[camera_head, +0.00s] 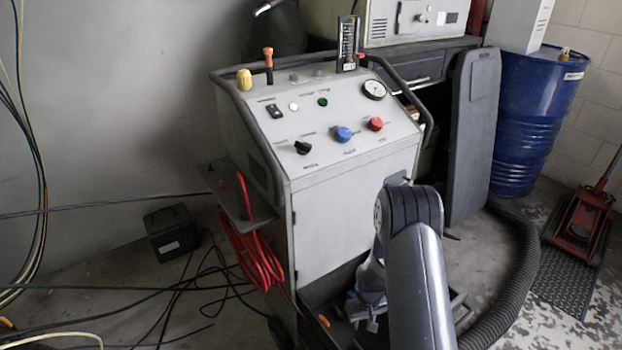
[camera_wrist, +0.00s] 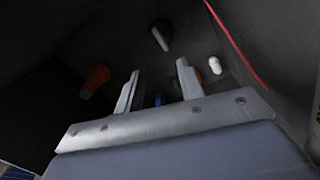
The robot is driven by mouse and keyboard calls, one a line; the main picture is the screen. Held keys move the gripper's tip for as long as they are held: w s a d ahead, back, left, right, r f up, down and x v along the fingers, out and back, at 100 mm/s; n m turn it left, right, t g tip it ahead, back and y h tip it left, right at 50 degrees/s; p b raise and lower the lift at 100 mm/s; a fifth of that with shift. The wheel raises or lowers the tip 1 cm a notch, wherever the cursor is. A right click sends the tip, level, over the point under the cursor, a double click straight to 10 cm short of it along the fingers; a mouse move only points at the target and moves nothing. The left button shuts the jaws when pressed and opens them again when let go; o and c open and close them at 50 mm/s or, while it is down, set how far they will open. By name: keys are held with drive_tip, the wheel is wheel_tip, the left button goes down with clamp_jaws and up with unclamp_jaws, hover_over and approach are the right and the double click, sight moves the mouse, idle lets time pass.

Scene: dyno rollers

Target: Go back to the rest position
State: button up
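My gripper (camera_head: 364,308) is low at the front of the grey machine cart, over its dark lower tray (camera_head: 322,298). My arm hides part of that tray. In the wrist view, the two fingers of my gripper (camera_wrist: 158,72) stand apart with a gap between them, and nothing is clasped. Around and beyond them are an orange-handled item (camera_wrist: 97,77), a dark handle-like item (camera_wrist: 160,36), a white bulb-shaped item (camera_wrist: 215,65) and a small blue item (camera_wrist: 158,99). The blue item shows in the gap, apparently beyond the fingers.
The machine cart (camera_head: 345,225) has knobs and a gauge on top. Red cable (camera_head: 255,255) hangs at its left side. Black cables (camera_head: 190,285) and a dark box (camera_head: 171,232) lie on the floor. A corrugated hose (camera_head: 515,290), blue barrel (camera_head: 530,120) and red jack (camera_head: 585,215) stand right.

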wheel_tip(320, 180, up, 54)
drive_tip(key=s+m+p, duration=0.1)
drive_tip(key=m+p, duration=0.2)
drive_tip(key=p, duration=3)
drive_tip(key=shift+s+f, duration=0.15)
drive_tip(key=shift+f, duration=0.1)
